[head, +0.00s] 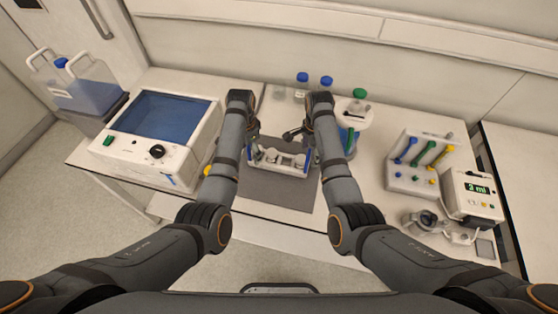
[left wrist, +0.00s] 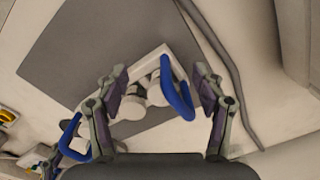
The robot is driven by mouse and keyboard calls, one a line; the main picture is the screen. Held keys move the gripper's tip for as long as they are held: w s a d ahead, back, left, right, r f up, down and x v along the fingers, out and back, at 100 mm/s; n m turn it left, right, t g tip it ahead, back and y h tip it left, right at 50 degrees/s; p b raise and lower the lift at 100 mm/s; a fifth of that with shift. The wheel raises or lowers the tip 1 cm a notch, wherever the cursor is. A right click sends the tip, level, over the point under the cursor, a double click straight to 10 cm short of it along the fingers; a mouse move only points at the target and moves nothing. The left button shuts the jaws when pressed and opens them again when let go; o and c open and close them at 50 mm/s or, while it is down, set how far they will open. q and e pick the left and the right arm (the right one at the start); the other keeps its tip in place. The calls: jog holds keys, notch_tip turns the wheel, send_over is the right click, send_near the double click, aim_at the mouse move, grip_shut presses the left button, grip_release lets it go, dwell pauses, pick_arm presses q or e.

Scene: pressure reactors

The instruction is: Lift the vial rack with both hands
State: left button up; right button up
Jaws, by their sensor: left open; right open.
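The vial rack (head: 283,171) is white with a blue handle at each end and white-capped vials inside. It rests on a grey mat (head: 270,196) between my two arms. My left gripper (head: 251,148) is open at the rack's left end. In the left wrist view, the near blue handle (left wrist: 178,97) lies between the spread fingers of that gripper (left wrist: 161,80), with no clear contact. My right gripper (head: 311,143) is open near the right handle. Its fingers are mostly hidden by the arm.
A white bath (head: 182,156) with a blue window stands left. Blue-capped bottles (head: 302,84) stand behind the rack, and a green-capped vessel (head: 359,94) is close to my right arm. A tube stand (head: 410,180) and a display unit (head: 474,207) are further right.

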aim_at(251, 161)
pick_arm(q)
jog(key=shift+f, duration=1.75)
pick_arm(e)
jog(key=shift+f, duration=1.8)
